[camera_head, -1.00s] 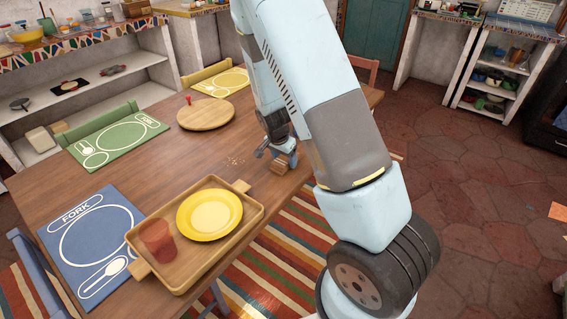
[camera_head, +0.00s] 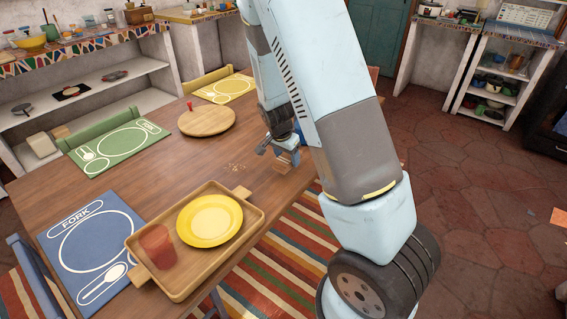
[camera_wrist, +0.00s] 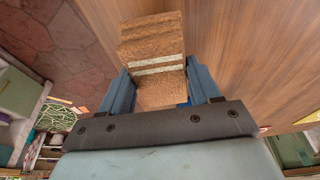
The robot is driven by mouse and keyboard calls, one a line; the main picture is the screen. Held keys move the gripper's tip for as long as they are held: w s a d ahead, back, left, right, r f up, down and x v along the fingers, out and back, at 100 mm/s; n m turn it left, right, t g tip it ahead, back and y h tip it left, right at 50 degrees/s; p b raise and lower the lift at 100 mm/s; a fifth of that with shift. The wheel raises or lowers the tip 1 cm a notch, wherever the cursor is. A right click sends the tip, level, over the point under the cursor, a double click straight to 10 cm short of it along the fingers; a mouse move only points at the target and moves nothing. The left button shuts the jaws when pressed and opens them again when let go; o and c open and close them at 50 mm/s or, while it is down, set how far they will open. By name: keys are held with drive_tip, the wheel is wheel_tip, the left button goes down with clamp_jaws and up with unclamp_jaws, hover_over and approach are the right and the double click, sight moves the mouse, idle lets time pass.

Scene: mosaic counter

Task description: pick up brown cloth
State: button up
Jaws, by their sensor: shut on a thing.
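The brown cloth (camera_wrist: 156,48) is a folded, layered block with two pale stripes, seen in the wrist view between the two blue fingers. My gripper (camera_wrist: 160,82) is shut on it, one finger on each side. In the head view the cloth (camera_head: 284,163) is a small brown block at the right edge of the wooden table, below my gripper (camera_head: 284,148). Whether it touches the table cannot be told. My arm hides part of the table behind it.
Crumbs (camera_head: 236,167) lie left of the gripper. A round board (camera_head: 207,122) and blue (camera_head: 118,206), green (camera_head: 118,149) and yellow (camera_head: 225,89) placemats are on the table.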

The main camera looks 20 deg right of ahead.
drive_tip(key=s+d+r, duration=0.3)
drive_tip(key=s+r, duration=0.5)
drive_tip(key=s, duration=0.3)
drive_tip(key=shift+d, duration=0.35)
drive_tip(key=shift+s+d+r, duration=0.25)
drive_tip(key=shift+s+r, duration=0.05)
drive_tip(key=shift+s, duration=0.3)
drive_tip(key=shift+c, duration=0.7)
drive_tip(key=o, duration=0.7)
drive_tip(key=c, duration=0.4)
drive_tip(key=shift+w+a, duration=0.1)
